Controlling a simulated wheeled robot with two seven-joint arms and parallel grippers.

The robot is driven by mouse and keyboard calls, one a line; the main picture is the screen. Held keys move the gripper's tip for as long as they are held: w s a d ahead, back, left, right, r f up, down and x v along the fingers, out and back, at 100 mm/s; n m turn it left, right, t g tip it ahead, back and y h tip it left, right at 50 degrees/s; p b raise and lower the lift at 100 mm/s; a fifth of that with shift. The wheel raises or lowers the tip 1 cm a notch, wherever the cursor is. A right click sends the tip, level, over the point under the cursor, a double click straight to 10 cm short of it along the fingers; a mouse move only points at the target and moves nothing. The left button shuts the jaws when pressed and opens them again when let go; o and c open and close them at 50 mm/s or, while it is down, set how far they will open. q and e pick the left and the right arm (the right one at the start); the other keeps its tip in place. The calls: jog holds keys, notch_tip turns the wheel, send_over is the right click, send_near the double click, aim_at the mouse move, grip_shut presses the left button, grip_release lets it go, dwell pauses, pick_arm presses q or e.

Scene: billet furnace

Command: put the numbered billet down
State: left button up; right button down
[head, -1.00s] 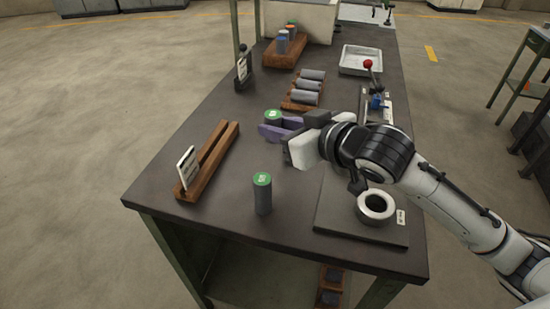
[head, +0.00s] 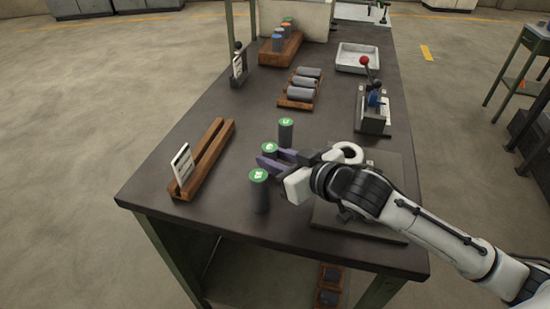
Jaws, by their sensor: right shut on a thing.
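My right gripper (head: 268,162) has purple fingers and is shut on a grey billet with a green top (head: 269,149) bearing a white mark. The fingers and hand hide its lower part, so I cannot tell whether it touches the table. Another green-topped billet (head: 260,193) stands upright just in front of the gripper. A third green-topped billet (head: 286,133) stands upright just behind it. The white marks are too small to read. My left gripper is not in view.
A slotted wooden rack (head: 211,156) with a white card stands at left on the dark table (head: 190,230). Behind are a wooden tray (head: 295,104) of lying grey billets, a metal tray (head: 357,60) and a red-knobbed lever device (head: 373,105).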

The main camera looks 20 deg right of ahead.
jog(key=c, duration=1.4)
grip_release()
jog(key=shift+f, duration=0.1)
jog(key=shift+s+r, duration=0.1)
jog(key=shift+r, duration=0.1)
jog(key=v, duration=1)
jog(key=shift+s+d, duration=0.2)
jog(key=shift+s+d+r, duration=0.15)
jog(key=shift+s+r, duration=0.25)
jog(key=shift+s, duration=0.2)
